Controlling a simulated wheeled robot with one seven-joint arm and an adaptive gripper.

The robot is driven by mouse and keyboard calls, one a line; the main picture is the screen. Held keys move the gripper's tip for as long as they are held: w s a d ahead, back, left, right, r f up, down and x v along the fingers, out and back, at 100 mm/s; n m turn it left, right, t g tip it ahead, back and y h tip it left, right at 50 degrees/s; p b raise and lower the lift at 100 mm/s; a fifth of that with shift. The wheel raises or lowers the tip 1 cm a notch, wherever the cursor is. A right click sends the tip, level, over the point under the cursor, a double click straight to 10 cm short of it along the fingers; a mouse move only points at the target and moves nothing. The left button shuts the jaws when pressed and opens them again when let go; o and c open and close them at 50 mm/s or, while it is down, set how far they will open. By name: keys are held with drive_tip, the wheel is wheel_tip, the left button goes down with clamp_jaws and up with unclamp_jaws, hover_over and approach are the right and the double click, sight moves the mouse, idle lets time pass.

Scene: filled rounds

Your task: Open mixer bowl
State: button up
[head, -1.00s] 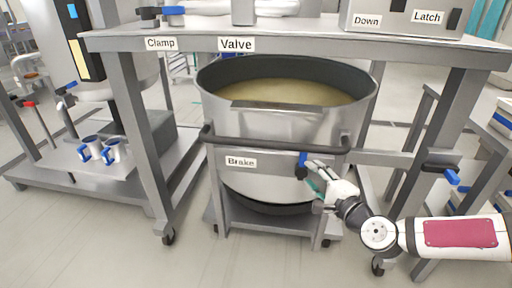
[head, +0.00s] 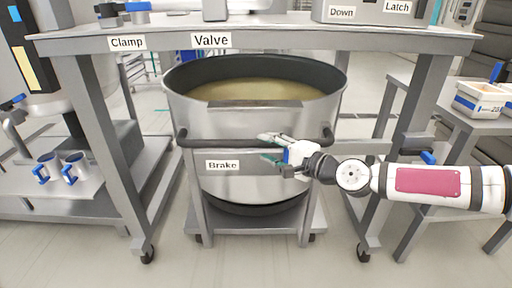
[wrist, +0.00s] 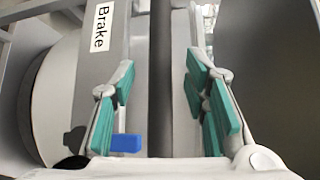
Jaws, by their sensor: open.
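The mixer bowl (head: 240,123) is a large steel vessel with a black rim, holding a yellowish liquid. It stands on a wheeled cart under the steel table. A dark handle bar (head: 215,144) crosses its front, above the "Brake" label (head: 222,165). My gripper (head: 264,147) is open in front of the bar at its right half. In the wrist view the bar (wrist: 160,85) runs between the spread teal-padded fingers; I cannot tell whether they touch it. A blue brake lever (wrist: 126,143) shows beside the left finger, partly hidden by my gripper in the head view.
The steel table (head: 270,36) has legs either side of the bowl, with "Clamp" and "Valve" labels on its edge. A side table with a white box (head: 480,100) stands at right. Blue-handled cups (head: 75,166) sit on a platform at left. The front floor is clear.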

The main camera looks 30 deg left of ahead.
sight(261, 145)
drive_tip(key=shift+b+x, duration=0.5)
drive_tip(key=shift+x, duration=2.05)
clamp_jaws()
